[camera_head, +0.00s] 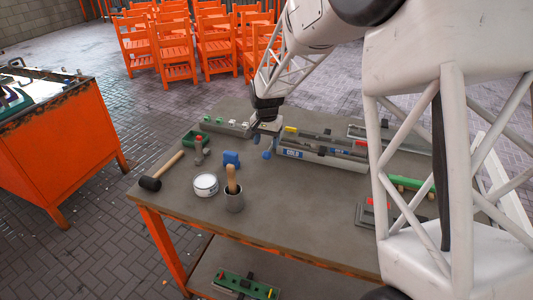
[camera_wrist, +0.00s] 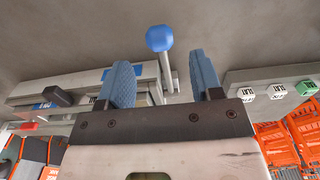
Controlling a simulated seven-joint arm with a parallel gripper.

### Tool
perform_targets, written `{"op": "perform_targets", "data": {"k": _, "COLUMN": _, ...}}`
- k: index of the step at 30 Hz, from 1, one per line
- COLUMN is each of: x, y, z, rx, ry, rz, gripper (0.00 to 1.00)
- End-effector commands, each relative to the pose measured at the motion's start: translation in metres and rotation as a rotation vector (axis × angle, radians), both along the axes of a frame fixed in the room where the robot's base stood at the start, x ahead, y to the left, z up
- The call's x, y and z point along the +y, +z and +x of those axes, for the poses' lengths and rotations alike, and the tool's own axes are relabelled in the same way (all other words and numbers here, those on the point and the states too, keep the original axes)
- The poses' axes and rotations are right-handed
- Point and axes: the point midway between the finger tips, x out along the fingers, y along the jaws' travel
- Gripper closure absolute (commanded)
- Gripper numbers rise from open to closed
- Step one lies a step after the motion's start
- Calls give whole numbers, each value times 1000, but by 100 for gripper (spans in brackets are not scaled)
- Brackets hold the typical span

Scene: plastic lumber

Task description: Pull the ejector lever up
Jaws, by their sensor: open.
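The ejector lever is most likely the grey rod (camera_wrist: 168,78) with a blue ball knob (camera_wrist: 160,38) at the end of a long grey unit (camera_wrist: 75,88). In the head view the blue knob (camera_head: 267,155) shows just below my gripper (camera_head: 265,137), left of the unit's "COLD" label (camera_head: 292,153). My gripper (camera_wrist: 161,60) is open, its two blue fingers apart. I see no clear contact, and depth is hard to judge.
A grey box with labelled buttons (camera_wrist: 277,91) lies to the right in the wrist view. On the table (camera_head: 290,218) are a blue object (camera_head: 231,160), a red-knobbed piece (camera_head: 198,140), a mallet (camera_head: 150,183), a white tin (camera_head: 205,185) and a cup (camera_head: 234,202). The front middle is clear.

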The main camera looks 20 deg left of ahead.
Motion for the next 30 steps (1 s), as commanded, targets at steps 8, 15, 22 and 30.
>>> {"op": "perform_targets", "data": {"k": 8, "x": 0, "y": -34, "z": 0, "rx": 1, "ry": 0, "rz": 0, "gripper": 40}}
{"op": "perform_targets", "data": {"k": 15, "x": 0, "y": -53, "z": 0, "rx": -1, "ry": 0, "rz": 0, "gripper": 40}}
{"op": "perform_targets", "data": {"k": 22, "x": 0, "y": -56, "z": 0, "rx": -1, "ry": 0, "rz": 1, "gripper": 40}}
{"op": "perform_targets", "data": {"k": 30, "x": 0, "y": -56, "z": 0, "rx": -1, "ry": 0, "rz": 1, "gripper": 59}}
